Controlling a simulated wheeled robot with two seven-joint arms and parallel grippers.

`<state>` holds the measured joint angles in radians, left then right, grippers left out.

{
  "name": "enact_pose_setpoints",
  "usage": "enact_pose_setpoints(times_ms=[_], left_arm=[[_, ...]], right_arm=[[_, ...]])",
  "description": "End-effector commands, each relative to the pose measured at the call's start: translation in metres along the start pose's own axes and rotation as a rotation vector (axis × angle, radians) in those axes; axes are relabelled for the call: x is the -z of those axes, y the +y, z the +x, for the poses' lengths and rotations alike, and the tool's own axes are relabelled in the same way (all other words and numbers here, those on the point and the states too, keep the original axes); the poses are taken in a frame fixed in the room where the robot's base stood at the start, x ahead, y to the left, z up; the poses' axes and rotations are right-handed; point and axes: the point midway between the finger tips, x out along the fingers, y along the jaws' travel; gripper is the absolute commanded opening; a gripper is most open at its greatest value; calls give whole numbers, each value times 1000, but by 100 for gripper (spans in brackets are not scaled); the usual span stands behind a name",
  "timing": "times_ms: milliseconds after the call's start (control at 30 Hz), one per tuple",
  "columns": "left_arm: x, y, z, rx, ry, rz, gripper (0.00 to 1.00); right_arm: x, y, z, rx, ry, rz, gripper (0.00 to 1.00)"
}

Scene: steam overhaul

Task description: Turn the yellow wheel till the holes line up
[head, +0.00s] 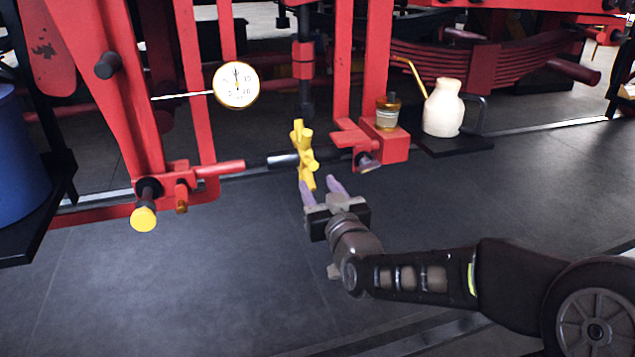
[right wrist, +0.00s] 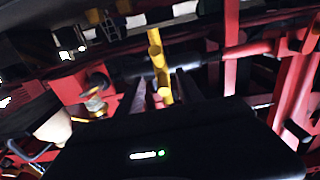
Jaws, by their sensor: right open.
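The yellow wheel (head: 299,135), a hub with stubby spokes, sits on a dark horizontal shaft between red brackets. It also shows in the right wrist view (right wrist: 156,56). My right gripper (head: 320,184) is open, just below and in front of the wheel, its two pale fingers pointing up at it. In the right wrist view, a lower spoke shows between the dark fingers (right wrist: 161,90); I cannot tell whether they touch it. The holes cannot be made out in either view. My left gripper is not in view.
A round white dial gauge (head: 237,85) hangs on the red frame (head: 201,100). A yellow-capped knob (head: 143,218) is at lower left. A brass-topped glass cup (head: 387,112) and a cream oil can (head: 443,108) stand right of the wheel. The dark floor in front is clear.

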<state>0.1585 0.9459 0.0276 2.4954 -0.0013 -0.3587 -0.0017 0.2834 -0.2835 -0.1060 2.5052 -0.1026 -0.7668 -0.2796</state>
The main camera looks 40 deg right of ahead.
Motion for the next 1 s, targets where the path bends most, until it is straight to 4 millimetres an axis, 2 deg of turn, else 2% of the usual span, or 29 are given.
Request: enact_pose_setpoints(times_ms=[33, 133, 633, 1000], left_arm=[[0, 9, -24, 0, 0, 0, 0], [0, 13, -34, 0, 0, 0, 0], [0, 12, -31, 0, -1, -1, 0], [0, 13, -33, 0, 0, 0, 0]], right_arm=[[23, 0, -3, -1, -2, 0, 44], [31, 0, -7, 0, -1, 0, 44], [28, 0, -5, 1, -1, 0, 44], [28, 0, 32, 0, -1, 0, 44]])
